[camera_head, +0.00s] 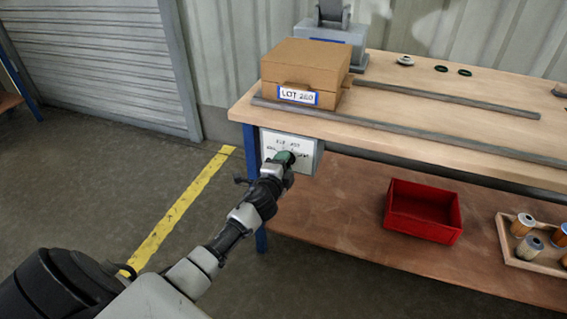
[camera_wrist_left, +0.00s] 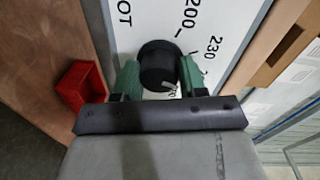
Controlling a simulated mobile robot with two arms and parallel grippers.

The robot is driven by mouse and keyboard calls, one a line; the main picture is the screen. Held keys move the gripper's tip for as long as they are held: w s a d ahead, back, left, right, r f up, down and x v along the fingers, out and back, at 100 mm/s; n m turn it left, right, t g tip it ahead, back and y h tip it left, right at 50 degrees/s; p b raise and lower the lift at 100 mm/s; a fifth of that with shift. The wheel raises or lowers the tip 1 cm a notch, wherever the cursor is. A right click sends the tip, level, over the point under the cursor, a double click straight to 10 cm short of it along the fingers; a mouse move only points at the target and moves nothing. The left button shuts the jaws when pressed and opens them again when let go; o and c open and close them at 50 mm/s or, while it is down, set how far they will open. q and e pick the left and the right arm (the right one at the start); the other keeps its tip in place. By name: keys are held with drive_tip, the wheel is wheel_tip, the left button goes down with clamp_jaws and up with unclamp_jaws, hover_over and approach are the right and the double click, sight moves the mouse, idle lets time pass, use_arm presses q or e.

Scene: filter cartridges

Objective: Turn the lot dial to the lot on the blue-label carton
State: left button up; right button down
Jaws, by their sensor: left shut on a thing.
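The lot dial is a black round knob (camera_wrist_left: 157,62) on a white plate (camera_head: 305,148) fixed at the bench's front left corner. In the left wrist view the plate's print shows LOT, 200 and 230, with another number partly covered by a finger. My left gripper (camera_head: 283,157) has its green fingers closed on both sides of the knob. The brown carton (camera_head: 305,66) stands on the bench above the dial. Its blue-edged label (camera_head: 298,96) starts with LOT 2; the last digits are blurred, perhaps 260. My right gripper is out of view.
Grey rails (camera_head: 420,133) run along the bench top. A grey device (camera_head: 335,35) stands behind the carton. A red bin (camera_head: 423,211) and a tray (camera_head: 520,262) of cartridges are on the lower shelf. A blue bench leg (camera_head: 261,238) is near my arm.

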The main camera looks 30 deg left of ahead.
use_arm(q)
drive_tip(key=shift+m, duration=0.5)
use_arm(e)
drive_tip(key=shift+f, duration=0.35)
use_arm(q)
drive_tip(key=o, duration=0.9)
drive_tip(key=p+v, duration=0.1)
drive_tip(key=v, duration=0.9)
drive_tip(key=shift+s+d, duration=0.15)
drive_tip(key=shift+s, duration=0.25)
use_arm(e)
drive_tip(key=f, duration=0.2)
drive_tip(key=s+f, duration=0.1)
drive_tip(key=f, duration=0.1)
